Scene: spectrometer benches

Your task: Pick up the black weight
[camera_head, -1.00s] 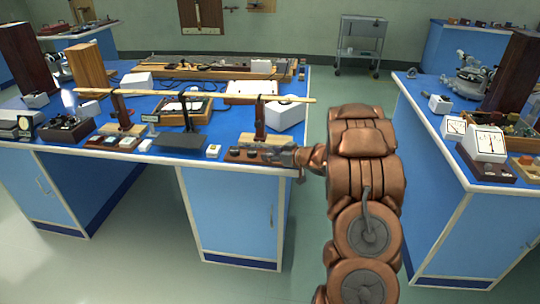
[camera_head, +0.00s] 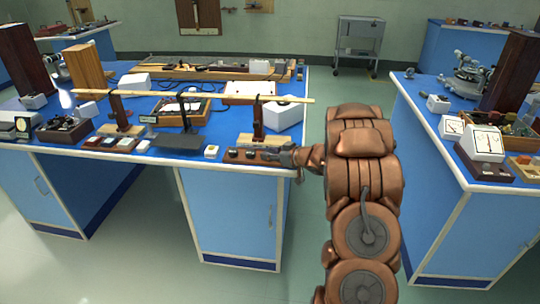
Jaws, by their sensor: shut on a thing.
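A brown wooden strip (camera_head: 236,154) lies at the front right of the left bench and carries small dark weights. One dark weight (camera_head: 250,154) sits on the strip, left of my gripper. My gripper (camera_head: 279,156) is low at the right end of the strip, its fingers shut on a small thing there. The fingers mostly hide what they hold; it appears to be a black weight. I cannot tell whether it is clear of the strip.
A balance with a wooden beam (camera_head: 290,99) stands just behind my gripper on a wooden base. A white block (camera_head: 284,114) is behind it, and a small white-and-yellow piece (camera_head: 211,152) lies to the left. The bench edge is close. Open floor separates the benches.

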